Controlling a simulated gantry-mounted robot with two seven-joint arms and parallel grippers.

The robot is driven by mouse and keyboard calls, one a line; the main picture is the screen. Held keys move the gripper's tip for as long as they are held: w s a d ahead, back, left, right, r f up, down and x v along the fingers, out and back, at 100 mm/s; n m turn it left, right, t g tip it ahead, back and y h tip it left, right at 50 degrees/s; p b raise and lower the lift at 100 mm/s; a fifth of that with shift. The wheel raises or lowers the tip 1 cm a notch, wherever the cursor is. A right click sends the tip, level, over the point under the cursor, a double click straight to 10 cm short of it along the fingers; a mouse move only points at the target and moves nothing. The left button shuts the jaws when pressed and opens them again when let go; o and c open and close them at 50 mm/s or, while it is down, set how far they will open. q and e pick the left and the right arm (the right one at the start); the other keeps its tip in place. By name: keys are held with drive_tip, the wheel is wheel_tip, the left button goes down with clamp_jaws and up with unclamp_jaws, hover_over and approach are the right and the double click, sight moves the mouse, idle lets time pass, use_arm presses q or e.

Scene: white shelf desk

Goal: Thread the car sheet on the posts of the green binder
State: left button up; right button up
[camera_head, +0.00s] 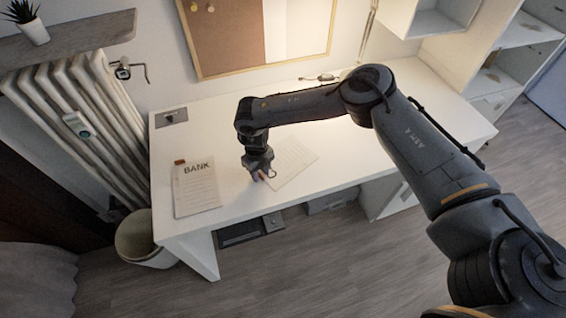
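My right arm reaches in from the right, over the white desk (345,165). My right gripper (263,176) points down near the desk's front edge, at the left corner of a pale sheet with faint lines (294,158). It overlaps that corner in the picture; I cannot tell whether its fingers are shut on the sheet. A sheet headed "BANK" (196,190) lies at the desk's left end, with a small reddish-brown piece at its top left corner. I cannot make out a car picture on either sheet. No green binder or posts can be made out. My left gripper is not in view.
A corkboard (228,40) hangs behind the desk. A radiator (75,110) and a waste bin (140,238) stand to the left. White shelves (500,60) stand at the right. The desk top right of the pale sheet looks clear beneath my arm.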

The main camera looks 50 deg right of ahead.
clamp_jaws()
idle(0.5)
